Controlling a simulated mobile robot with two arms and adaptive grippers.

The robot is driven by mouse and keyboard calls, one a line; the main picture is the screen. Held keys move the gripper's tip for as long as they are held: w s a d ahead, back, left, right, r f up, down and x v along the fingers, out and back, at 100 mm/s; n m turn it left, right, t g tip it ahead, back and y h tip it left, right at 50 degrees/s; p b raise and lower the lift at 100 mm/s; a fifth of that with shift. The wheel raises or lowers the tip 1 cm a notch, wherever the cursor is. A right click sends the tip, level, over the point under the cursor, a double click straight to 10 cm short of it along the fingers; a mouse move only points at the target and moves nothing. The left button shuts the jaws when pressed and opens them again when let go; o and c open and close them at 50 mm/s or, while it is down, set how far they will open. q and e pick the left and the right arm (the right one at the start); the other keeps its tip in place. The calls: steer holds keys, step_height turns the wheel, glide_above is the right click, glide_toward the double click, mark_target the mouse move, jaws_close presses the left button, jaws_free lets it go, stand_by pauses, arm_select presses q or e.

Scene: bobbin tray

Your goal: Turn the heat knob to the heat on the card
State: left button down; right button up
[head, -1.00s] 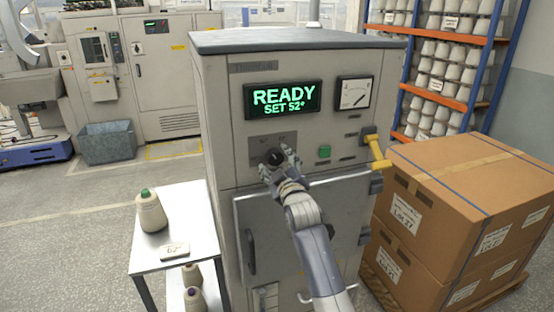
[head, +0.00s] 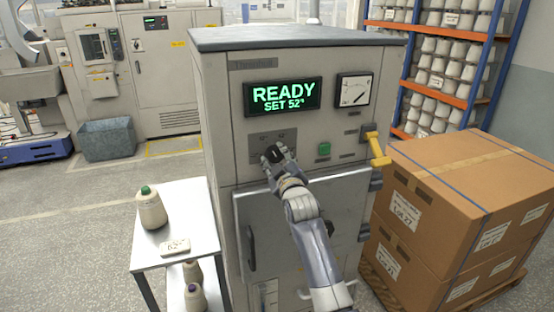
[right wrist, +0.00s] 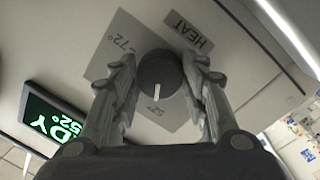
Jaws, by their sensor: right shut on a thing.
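The green display (head: 283,96) reads "READY, SET 52°". The card (head: 175,247) lies on the white side table; its small print looks like 62°. My left gripper is out of view.
A thread cone (head: 151,208) stands behind the card on the side table (head: 200,220). Right of the knob are a green button (head: 324,149) and a yellow lever (head: 376,147). Stacked cartons (head: 455,190) stand close on the cabinet's right.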

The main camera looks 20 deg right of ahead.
steer(key=shift+m, duration=0.4)
steer(key=m+p, duration=0.2)
steer(key=m, duration=0.3)
steer(key=shift+r+m+g, duration=0.15)
steer(key=shift+m+g, duration=0.15)
steer(key=m+p, duration=0.2)
steer(key=m, duration=0.2)
steer(key=shift+m+y, duration=0.3)
steer(key=shift+y, duration=0.1)
steer(key=o, duration=1.1)
steer(key=shift+c, duration=0.2)
steer(key=s, duration=0.7)
steer(key=shift+s+r, duration=0.2)
steer(key=shift+r, duration=0.05)
